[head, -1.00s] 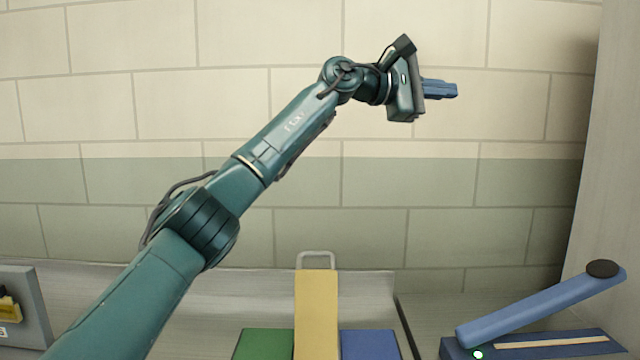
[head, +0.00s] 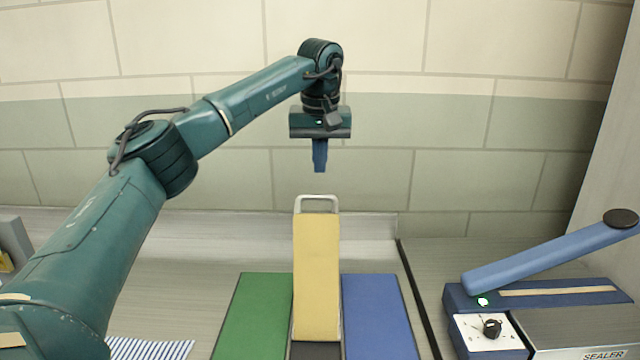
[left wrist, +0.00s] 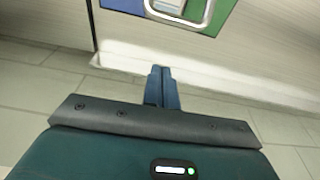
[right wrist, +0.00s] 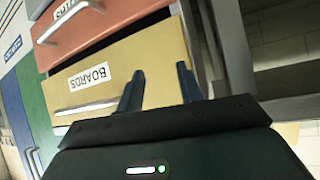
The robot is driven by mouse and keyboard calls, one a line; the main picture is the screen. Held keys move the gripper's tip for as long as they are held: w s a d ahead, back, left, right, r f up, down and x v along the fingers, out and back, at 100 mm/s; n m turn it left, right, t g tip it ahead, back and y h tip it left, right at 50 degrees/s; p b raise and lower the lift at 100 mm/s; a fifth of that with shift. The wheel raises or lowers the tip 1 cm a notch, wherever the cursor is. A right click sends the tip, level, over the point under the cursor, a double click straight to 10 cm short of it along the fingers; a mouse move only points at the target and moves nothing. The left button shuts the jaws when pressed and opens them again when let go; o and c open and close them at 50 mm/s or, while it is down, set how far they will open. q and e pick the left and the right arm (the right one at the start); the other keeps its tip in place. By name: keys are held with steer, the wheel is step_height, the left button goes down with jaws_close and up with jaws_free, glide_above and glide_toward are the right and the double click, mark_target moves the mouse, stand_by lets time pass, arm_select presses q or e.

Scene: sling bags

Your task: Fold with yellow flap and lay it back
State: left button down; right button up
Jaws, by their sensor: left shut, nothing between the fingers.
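My left gripper (head: 320,168) points down above and beyond the handle, shut and empty, apart from the flap. In the left wrist view its blue fingers (left wrist: 161,85) are together, with the handle (left wrist: 178,14) beyond them. My right gripper (right wrist: 158,85) is open, before a yellow drawer front (right wrist: 122,72) labelled BOARDS.
A sealer (head: 540,310) with a raised blue arm (head: 550,256) and a lit green lamp stands at the right. A blue-and-white striped item (head: 150,349) lies at the lower left.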

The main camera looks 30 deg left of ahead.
arm_select(q)
steer(key=shift+s+d+f, duration=0.25)
steer(key=shift+s+f, duration=0.15)
steer(key=shift+f, duration=0.2)
steer(key=shift+s+d+f, duration=0.3)
steer(key=shift+s+f, duration=0.15)
steer(key=shift+f, duration=0.2)
steer(key=shift+s+d+f, duration=0.25)
steer(key=shift+s+f, duration=0.15)
steer(key=shift+f, duration=0.2)
